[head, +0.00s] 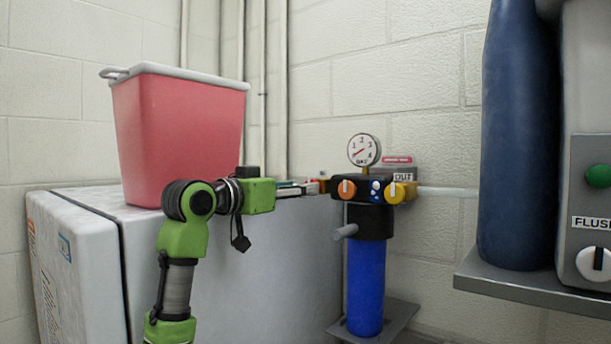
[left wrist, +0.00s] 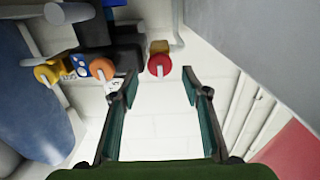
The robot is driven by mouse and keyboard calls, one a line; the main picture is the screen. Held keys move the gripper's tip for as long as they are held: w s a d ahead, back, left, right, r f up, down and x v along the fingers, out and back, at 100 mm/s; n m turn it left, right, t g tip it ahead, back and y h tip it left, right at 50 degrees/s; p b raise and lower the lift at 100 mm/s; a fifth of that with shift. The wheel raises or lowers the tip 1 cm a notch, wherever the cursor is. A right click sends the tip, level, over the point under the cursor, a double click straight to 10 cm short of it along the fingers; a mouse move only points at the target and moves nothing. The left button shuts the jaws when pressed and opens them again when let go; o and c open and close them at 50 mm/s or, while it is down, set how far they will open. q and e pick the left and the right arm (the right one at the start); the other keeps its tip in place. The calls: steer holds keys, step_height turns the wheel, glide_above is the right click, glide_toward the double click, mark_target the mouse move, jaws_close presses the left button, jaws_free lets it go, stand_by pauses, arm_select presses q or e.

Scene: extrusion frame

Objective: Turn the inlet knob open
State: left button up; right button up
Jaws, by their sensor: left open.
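The filter unit has a blue bowl (head: 365,285) under a black head. A red knob (left wrist: 159,65) with a pale pointer sits on a brass fitting at the head's left end, opposite the OUT sign (head: 403,175); in the head view the red knob (head: 324,185) is small and partly hidden. An orange knob (head: 346,189) and a yellow knob (head: 397,192) are on the head's front. My left gripper (left wrist: 160,84) is open and empty. Its fingertips point at the red knob, which shows between and just beyond them. I cannot tell whether they touch it. My right gripper is not in view.
A round gauge (head: 363,150) stands on top of the head. A red bin (head: 180,135) sits on the grey cabinet (head: 270,255) behind my left arm. A dark blue cylinder (head: 520,140) and a FLUSH panel (head: 590,195) stand at the right.

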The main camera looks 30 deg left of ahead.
arm_select(q)
steer(key=w+p, duration=0.1)
steer(key=w, duration=0.2)
steer(key=shift+w+d, duration=0.1)
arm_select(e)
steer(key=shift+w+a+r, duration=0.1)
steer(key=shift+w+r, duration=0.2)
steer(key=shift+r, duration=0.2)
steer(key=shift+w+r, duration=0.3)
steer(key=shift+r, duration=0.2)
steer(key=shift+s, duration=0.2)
arm_select(q)
steer(key=c, duration=1.1)
steer(key=shift+o, duration=0.2)
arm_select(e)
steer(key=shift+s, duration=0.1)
